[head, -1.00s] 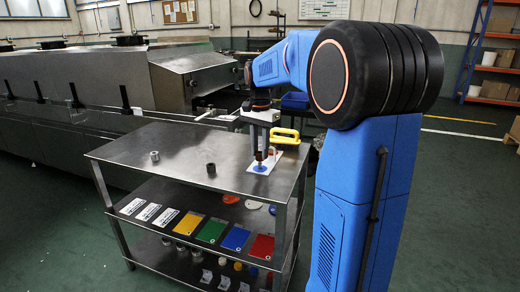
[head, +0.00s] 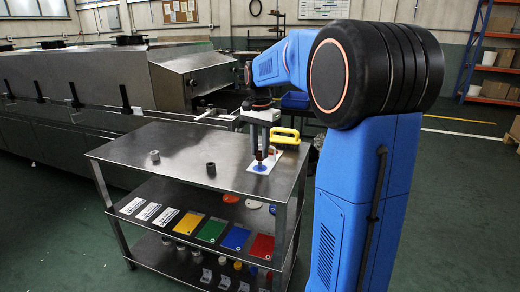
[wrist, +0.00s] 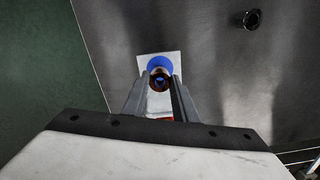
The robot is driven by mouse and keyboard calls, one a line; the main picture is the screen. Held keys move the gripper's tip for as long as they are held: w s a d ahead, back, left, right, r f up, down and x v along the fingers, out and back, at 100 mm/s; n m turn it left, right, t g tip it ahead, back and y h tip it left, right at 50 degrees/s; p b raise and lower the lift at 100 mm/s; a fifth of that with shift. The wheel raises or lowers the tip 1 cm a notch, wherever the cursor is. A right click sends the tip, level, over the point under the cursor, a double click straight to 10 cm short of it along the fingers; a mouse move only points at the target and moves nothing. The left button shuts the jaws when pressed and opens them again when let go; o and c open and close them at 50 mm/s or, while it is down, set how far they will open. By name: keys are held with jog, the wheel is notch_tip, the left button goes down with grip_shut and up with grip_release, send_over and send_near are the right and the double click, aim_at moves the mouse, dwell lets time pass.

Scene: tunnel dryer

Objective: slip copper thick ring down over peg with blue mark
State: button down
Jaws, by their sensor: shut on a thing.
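My gripper (head: 262,146) points down over the right end of the steel table, its fingers shut on the copper ring (head: 260,155). In the wrist view, the ring (wrist: 160,84) sits between the two fingertips (wrist: 160,80), with blue showing through its bore. A round blue mark (head: 261,168) lies on the white plate (head: 275,160) just below the ring; it also shows in the wrist view (wrist: 159,63). The peg itself is not clearly visible, and I cannot tell whether the ring is around it or above it.
A bit of red (wrist: 165,118) shows between the fingers. The left part of the tabletop is mostly clear.

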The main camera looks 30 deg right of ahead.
aim_at(260, 162)
jog(key=shift+f, duration=1.8)
jog(key=c, duration=1.4)
grip_release()
jog(key=shift+o, duration=0.2)
notch_tip(260, 162, up, 17)
jog(key=shift+r, duration=0.15)
jog(key=s+a+f+n+t, duration=0.1)
jog(key=s+a+f+n, duration=0.3)
jog(key=s, duration=0.4)
jog(key=s+a+f+n+t, duration=0.1)
jog(key=s+a+f+n, duration=0.2)
jog(key=s+a, duration=0.35)
jog(key=s+a+f+n+t, duration=0.1)
jog(key=s+a+f+n, duration=0.1)
jog(key=s+f, duration=0.5)
jog(key=s+a+f+n+t, duration=0.1)
jog(key=s+a+f+n, duration=0.2)
jog(key=s+f, duration=0.5)
jog(key=shift+s+f+n+t, duration=0.2)
jog(key=shift+s+n+t, duration=0.2)
jog(key=shift+n, duration=0.4)
